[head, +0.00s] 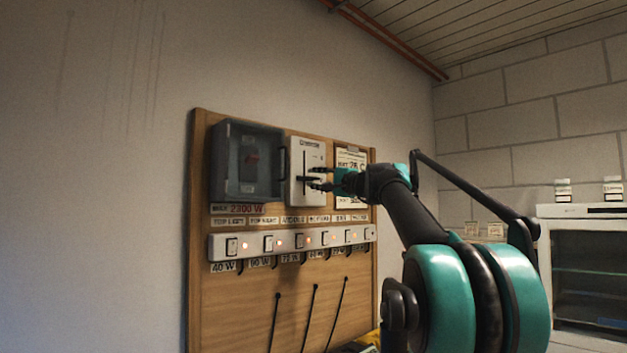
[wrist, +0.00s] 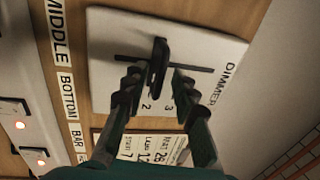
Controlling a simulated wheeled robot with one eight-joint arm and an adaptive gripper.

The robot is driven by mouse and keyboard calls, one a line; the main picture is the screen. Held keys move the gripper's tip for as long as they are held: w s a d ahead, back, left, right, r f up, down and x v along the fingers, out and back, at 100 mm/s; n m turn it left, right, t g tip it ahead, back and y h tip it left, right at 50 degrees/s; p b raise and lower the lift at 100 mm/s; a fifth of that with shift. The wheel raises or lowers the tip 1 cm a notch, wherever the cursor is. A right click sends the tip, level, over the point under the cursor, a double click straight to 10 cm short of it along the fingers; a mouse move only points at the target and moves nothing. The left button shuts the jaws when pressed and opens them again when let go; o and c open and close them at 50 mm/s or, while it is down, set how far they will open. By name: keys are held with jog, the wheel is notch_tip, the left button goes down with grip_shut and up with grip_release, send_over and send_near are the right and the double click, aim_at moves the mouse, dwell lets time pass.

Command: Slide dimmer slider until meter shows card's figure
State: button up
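The white dimmer plate (head: 296,188) hangs on the wooden board, with a dark slot; it also shows in the wrist view (wrist: 110,30). Its black slider knob (wrist: 159,52) stands out from the slot, and figures 2 and 3 are printed beside it. My gripper (head: 318,178) is at the plate. In the wrist view my gripper (wrist: 155,78) is open, one finger on each side of the knob, with gaps visible. The card (head: 350,160) hangs right of the dimmer, partly behind my gripper; its text (wrist: 160,150) is only partly readable. I cannot make out a meter reading.
A white switch strip (head: 290,242) with several lit lamps runs below. Dark cords hang lower on the wooden board (head: 240,320). A white glass-fronted cabinet (head: 585,212) stands at the right.

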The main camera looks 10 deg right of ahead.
jog(key=v, duration=1.1)
jog(key=shift+a, duration=0.1)
